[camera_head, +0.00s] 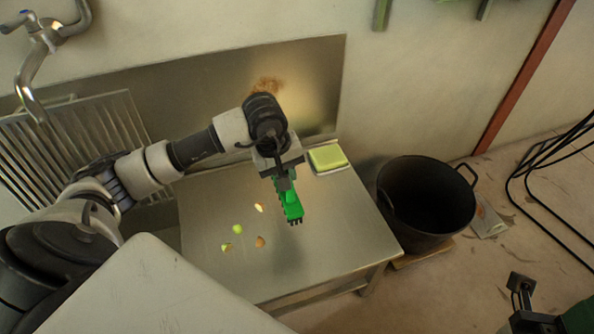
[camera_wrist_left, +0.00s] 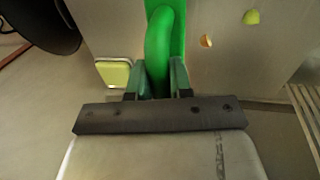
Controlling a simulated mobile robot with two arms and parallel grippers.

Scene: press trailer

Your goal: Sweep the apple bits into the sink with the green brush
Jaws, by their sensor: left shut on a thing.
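My left gripper (camera_head: 284,180) is shut on the green brush (camera_head: 291,203), which it holds over the metal table (camera_head: 330,225) with the bristle end towards the front right. In the left wrist view the fingers (camera_wrist_left: 156,80) close on the brush's handle (camera_wrist_left: 160,45). Several apple bits lie on the table left of the brush: a green one (camera_head: 238,229), a brown one (camera_head: 260,241), another (camera_head: 226,247), and a pale one (camera_head: 260,207) nearest the brush. Two apple bits (camera_wrist_left: 206,41) (camera_wrist_left: 251,17) also show in the left wrist view. The sink basin is not clearly visible.
A slatted metal rack (camera_head: 105,125) and a tap (camera_head: 32,85) are at the left. A yellow-green sponge (camera_head: 327,157) lies at the table's back right corner. A black bin (camera_head: 425,200) stands right of the table. A metal splashback (camera_head: 210,90) rises behind.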

